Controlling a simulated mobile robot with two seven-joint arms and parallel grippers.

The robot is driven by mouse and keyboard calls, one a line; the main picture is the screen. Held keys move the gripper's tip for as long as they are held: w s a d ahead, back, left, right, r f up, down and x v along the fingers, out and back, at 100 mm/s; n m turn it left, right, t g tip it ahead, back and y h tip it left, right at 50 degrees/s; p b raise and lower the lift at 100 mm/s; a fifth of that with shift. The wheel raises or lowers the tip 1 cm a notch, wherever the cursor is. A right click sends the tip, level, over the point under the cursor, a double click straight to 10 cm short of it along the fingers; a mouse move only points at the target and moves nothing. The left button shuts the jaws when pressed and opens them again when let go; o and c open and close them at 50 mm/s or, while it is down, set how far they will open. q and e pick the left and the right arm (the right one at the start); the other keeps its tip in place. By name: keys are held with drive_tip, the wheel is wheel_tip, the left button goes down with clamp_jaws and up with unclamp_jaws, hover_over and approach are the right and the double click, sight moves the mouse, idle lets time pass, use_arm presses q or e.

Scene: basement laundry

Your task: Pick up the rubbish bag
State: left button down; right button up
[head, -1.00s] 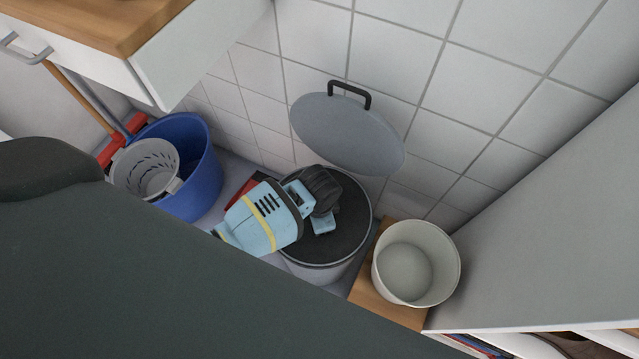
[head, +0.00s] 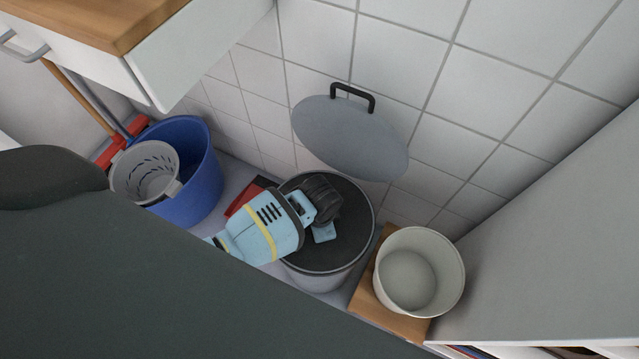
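The black rubbish bag (head: 345,236) lines the round grey bin, its dark top filling the bin's mouth. A bunched black knot (head: 323,198) stands up near the back left of that top. My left gripper (head: 315,217), light blue with a yellow band, reaches in from the left over the bin's rim. Its fingertips are apart and right at the knot. The knot is partly hidden by the hand, and I cannot tell whether the fingers press on it. My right gripper is not in view.
The bin's grey lid (head: 350,139) stands open against the tiled wall. A cream bucket (head: 420,272) sits on a wooden block (head: 366,298) at right. A blue bucket (head: 203,180) with a grey wringer stands at left, and a white drawer unit (head: 190,50) overhangs above.

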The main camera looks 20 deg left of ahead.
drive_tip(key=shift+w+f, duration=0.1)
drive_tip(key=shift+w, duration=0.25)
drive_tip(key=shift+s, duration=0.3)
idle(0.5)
use_arm(q)
drive_tip(key=shift+r, duration=0.1)
